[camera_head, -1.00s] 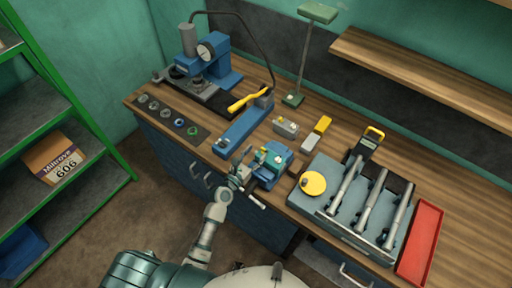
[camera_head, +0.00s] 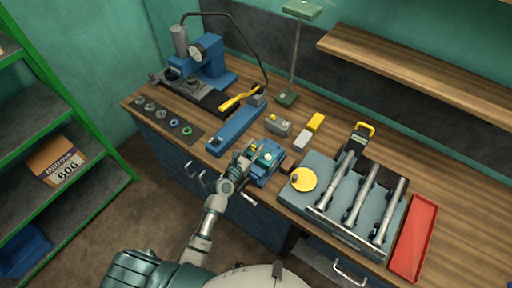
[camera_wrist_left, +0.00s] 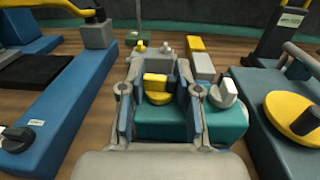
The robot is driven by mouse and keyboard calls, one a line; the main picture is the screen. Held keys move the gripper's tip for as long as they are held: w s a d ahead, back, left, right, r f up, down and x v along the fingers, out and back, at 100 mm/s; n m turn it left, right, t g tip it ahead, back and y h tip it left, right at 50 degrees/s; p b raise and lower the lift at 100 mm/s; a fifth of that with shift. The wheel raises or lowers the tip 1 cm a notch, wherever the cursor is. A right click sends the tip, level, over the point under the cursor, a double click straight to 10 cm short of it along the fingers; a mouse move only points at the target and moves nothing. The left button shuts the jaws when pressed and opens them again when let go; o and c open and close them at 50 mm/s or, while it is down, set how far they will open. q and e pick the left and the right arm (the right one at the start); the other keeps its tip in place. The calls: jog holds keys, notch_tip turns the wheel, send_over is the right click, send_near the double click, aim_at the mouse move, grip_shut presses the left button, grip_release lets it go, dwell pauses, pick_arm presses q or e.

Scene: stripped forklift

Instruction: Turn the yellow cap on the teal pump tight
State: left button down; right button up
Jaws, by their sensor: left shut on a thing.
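The teal pump (camera_wrist_left: 222,122) stands at the front edge of the bench, and it also shows in the head view (camera_head: 267,157) with blue parts around it. Its yellow cap (camera_wrist_left: 157,88) is upright on top, between the fingers of my left gripper (camera_wrist_left: 158,92). In the head view my left gripper (camera_head: 247,159) reaches the pump's left side and hides part of it. The left gripper is shut on the yellow cap. A white-grey knob (camera_wrist_left: 226,92) sits on the pump to the right of the cap. My right gripper is out of view.
A long blue block (camera_head: 236,130) lies left of the pump. A grey tray (camera_head: 330,220) with several metal cylinders and a yellow disc (camera_head: 304,179) stands to the right, beside a red tray (camera_head: 414,240). Small grey and yellow blocks (camera_head: 315,122) sit behind the pump.

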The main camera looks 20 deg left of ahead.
pick_arm(q)
jog(key=shift+d+r+h, duration=0.2)
jog(key=shift+d+h, duration=0.1)
jog(key=shift+d, duration=0.05)
jog(key=shift+a, duration=0.15)
jog(key=shift+w+a+f+b, duration=0.2)
jog(key=shift+a+b, duration=0.1)
jog(key=shift+a, duration=0.1)
jog(key=shift+d+f+m+g+h+b, duration=0.15)
jog(key=shift+m+g+h+b, duration=0.45)
jog(key=shift+m+h+b, duration=0.5)
jog(key=shift+d+h, duration=0.1)
jog(key=shift+h, duration=0.3)
jog(key=shift+r+g, duration=0.2)
jog(key=shift+g, duration=0.1)
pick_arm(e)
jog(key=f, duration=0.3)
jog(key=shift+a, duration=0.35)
